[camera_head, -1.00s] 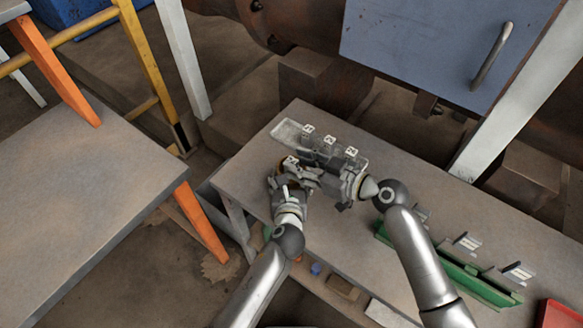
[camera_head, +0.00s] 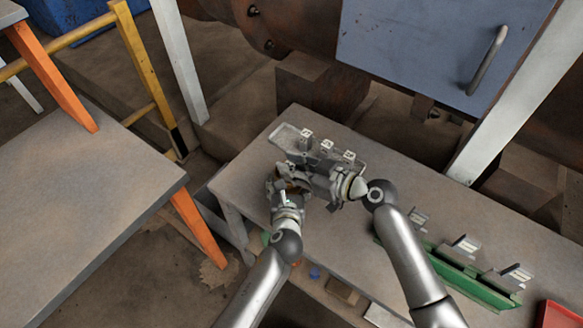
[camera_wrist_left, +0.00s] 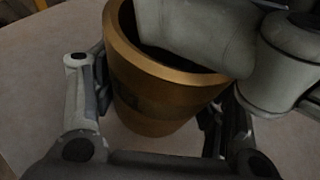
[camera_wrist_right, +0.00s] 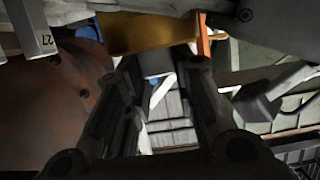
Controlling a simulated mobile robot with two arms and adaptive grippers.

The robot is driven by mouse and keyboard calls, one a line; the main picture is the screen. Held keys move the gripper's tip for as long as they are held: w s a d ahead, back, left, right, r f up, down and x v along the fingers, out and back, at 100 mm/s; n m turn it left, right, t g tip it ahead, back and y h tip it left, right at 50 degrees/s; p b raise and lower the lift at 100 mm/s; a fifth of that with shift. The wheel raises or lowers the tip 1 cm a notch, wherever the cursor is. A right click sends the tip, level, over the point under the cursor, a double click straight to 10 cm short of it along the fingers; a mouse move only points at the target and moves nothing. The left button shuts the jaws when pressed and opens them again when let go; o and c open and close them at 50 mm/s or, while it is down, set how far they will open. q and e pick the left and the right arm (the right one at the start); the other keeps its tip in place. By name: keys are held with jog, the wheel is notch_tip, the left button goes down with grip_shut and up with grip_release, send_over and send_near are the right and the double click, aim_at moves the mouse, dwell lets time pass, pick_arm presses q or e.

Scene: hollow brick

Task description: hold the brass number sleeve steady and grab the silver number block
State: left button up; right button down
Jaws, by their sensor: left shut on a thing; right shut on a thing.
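The brass number sleeve (camera_wrist_left: 150,100) is a tapered cup that stands between the fingers of my left gripper (camera_wrist_left: 160,110). That gripper (camera_head: 288,188) is shut on it, above the table. My right gripper (camera_head: 300,182) covers the sleeve in the head view; its fingers reach in at the sleeve's mouth in the left wrist view. In the right wrist view, a small grey face, seemingly the silver number block (camera_wrist_right: 155,62), shows between the right fingertips (camera_wrist_right: 158,65), just beside the brass wall. The right gripper is shut on it. Its number is hidden.
Several white-topped number blocks, such as one (camera_head: 305,134), stand on a grey tray (camera_head: 283,133) just behind the grippers. A green rack (camera_head: 465,275) with upright pieces is at right, and a red tray (camera_head: 558,314) lies at the corner. The table's near edge is close.

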notch_tip(320, 180, up, 10)
jog(key=shift+f, duration=0.2)
jog(key=shift+d, duration=0.15)
pick_arm(q)
jog(key=o, duration=1.4)
jog(key=shift+o, duration=0.2)
jog(key=v, duration=1.2)
